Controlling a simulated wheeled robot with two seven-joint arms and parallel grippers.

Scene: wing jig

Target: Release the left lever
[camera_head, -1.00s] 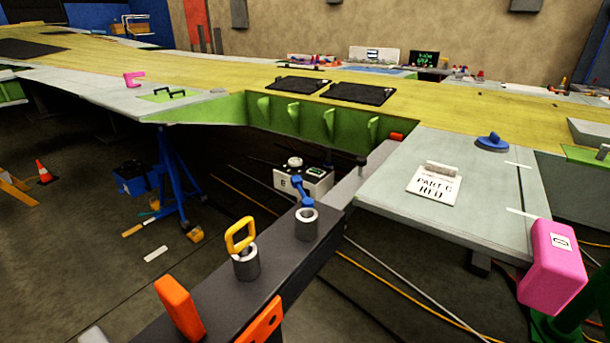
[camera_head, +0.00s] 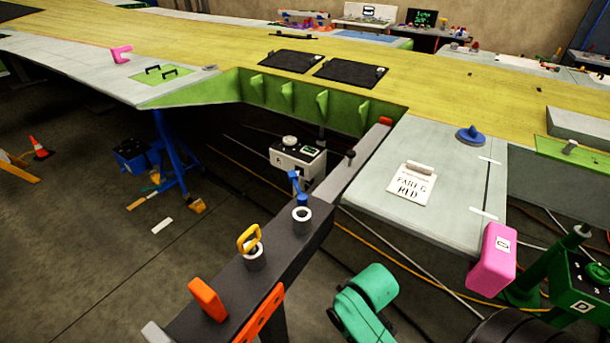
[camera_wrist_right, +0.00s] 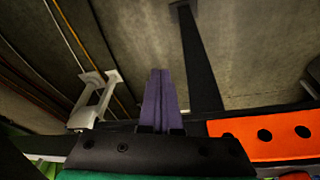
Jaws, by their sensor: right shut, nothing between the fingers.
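A dark beam (camera_head: 318,232) runs diagonally through the head view. On it stand an orange lever-like block (camera_head: 207,299), a yellow loop handle (camera_head: 248,236) in a grey socket and a blue lever (camera_head: 296,184) in another grey socket. A small black knob (camera_head: 351,155) is farther along. I cannot tell which one is the left lever. My right gripper (camera_wrist_right: 158,100) shows in the wrist view, its purple fingers shut and empty. An orange plate with holes (camera_wrist_right: 262,134) is to its right; it also shows on the beam's side (camera_head: 262,318). My left gripper is out of view.
A grey panel (camera_head: 440,210) with a paper sign lies right of the beam. A pink block (camera_head: 492,258) and a green stand (camera_head: 580,280) are at the right. A blue trestle (camera_head: 172,160) stands at the left. A pale frame (camera_wrist_right: 95,100) is left of my fingers.

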